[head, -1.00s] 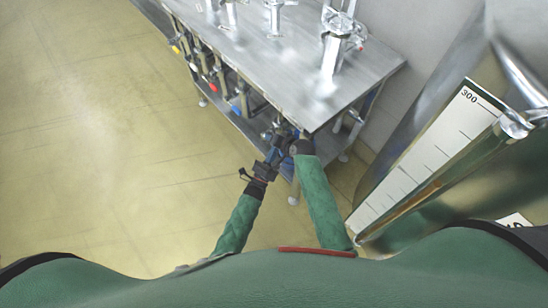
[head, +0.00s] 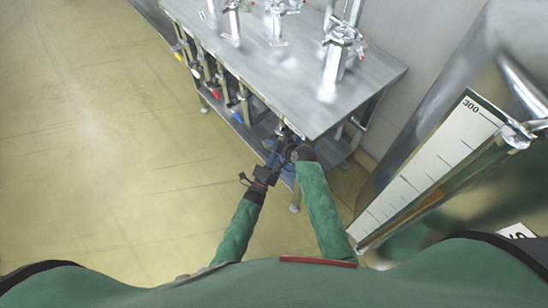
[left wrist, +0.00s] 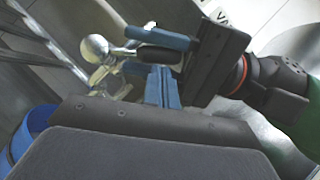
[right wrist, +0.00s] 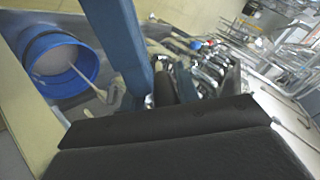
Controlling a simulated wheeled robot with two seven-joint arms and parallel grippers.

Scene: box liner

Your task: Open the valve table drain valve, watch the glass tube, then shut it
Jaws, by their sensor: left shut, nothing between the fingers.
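The steel valve table (head: 300,85) stands at the top of the head view. A black lever handle (left wrist: 158,54) joined to a bright metal valve (left wrist: 97,52) shows in the left wrist view. My right gripper (head: 291,152) is at the table's near corner, its blue fingers on both sides of that handle and seemingly closed on it. My left gripper (head: 276,157) is just beside it, fingers shut and empty. The glass tube (head: 445,185) runs along a white scale marked 300 (head: 425,160) at the right. The liquid level is unclear.
A blue bucket (right wrist: 95,62) stands close by, below the grippers. Several coloured-handled valves (head: 213,93) hang along the table's left side. A big steel tank (head: 425,85) fills the right. The floor at left (head: 90,150) is clear.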

